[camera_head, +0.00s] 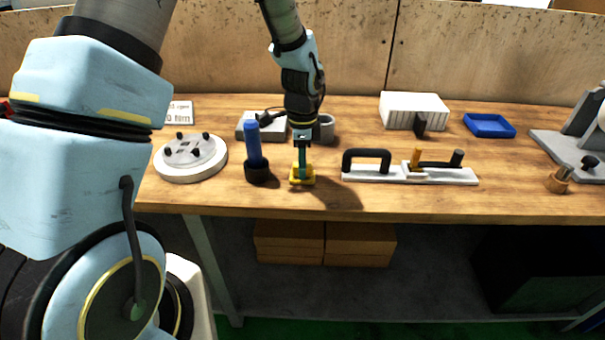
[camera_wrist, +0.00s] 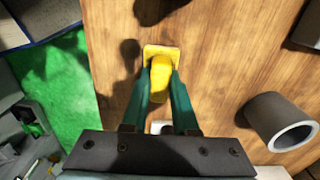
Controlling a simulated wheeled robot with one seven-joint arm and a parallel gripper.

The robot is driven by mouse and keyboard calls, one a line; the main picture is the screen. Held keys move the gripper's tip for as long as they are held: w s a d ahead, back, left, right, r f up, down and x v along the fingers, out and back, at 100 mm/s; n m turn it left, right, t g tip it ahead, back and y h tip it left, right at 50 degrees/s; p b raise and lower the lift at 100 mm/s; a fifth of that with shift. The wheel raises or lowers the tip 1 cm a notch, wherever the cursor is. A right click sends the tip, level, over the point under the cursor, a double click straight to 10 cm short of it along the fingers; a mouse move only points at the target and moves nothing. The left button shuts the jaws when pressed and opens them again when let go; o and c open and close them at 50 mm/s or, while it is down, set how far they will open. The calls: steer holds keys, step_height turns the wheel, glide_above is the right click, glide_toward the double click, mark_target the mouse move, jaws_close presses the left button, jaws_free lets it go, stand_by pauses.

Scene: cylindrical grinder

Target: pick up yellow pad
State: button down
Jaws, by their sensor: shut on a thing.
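The yellow pad (camera_head: 302,180) is near the front edge of the wooden workbench (camera_head: 350,204). It has a flat yellow base with a raised block, which shows in the wrist view (camera_wrist: 160,70). My gripper (camera_head: 302,166) points straight down over it. In the wrist view its two green fingers are shut on the raised block, one on each side. The pad looks to be at or very near the bench top; I cannot tell if there is a gap below it. The fingers hide part of its sides.
A blue-handled tool in a dark base (camera_head: 256,158) stands close on the left. A round white plate (camera_head: 190,158) is farther left. A grey cylinder (camera_wrist: 282,122) stands behind. A white bar with a black handle (camera_head: 410,174) lies to the right, near a blue tray (camera_head: 489,125).

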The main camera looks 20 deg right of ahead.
stand_by(0.3)
step_height(320, 180, up, 10)
steer(key=shift+b, duration=1.2)
steer(key=c, duration=1.3)
jaws_free()
jaws_close()
